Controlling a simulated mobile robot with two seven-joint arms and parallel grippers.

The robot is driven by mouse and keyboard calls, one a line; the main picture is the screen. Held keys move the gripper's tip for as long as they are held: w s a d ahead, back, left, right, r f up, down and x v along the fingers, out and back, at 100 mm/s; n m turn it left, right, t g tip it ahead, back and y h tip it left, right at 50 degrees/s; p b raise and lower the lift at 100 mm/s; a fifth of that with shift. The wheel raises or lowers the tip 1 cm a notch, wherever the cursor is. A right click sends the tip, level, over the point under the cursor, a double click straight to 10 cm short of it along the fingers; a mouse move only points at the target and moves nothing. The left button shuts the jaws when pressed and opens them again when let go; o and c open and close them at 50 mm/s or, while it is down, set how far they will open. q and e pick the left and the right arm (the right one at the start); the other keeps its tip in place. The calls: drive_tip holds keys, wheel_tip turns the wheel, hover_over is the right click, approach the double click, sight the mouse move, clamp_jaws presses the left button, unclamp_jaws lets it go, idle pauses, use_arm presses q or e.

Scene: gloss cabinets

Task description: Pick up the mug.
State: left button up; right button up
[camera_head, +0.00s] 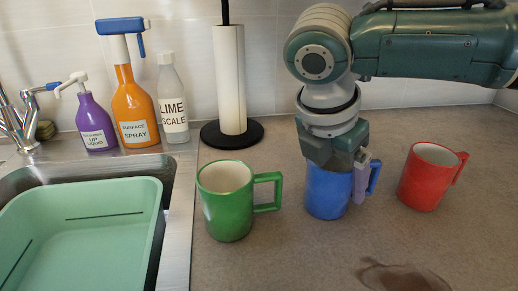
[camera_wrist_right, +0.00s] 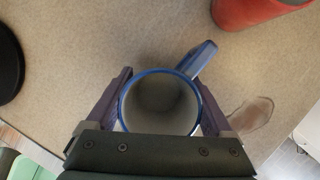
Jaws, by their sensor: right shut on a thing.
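The blue mug (camera_head: 324,192) stands upright on the counter between a green mug (camera_head: 228,212) and a red mug (camera_head: 424,178). My right gripper (camera_head: 342,180) comes down from above and is shut on the blue mug, with one finger on either side of its body. In the right wrist view the blue mug (camera_wrist_right: 160,103) sits between the two fingers, its rim and pale, empty inside facing the camera and its handle pointing up and right. Part of the red mug (camera_wrist_right: 256,10) shows at the top. My left gripper is not in view.
A sink with a green basin (camera_head: 150,215) lies at the left. Behind it stand a purple bottle (camera_head: 95,125), an orange spray bottle (camera_head: 135,110) and a lime scale bottle (camera_head: 172,105). A paper towel holder (camera_head: 231,134) stands behind the mugs. A brown stain (camera_head: 400,277) marks the front counter.

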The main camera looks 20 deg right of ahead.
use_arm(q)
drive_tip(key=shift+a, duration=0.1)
use_arm(e)
drive_tip(key=c, duration=0.9)
drive_tip(key=shift+r, duration=0.15)
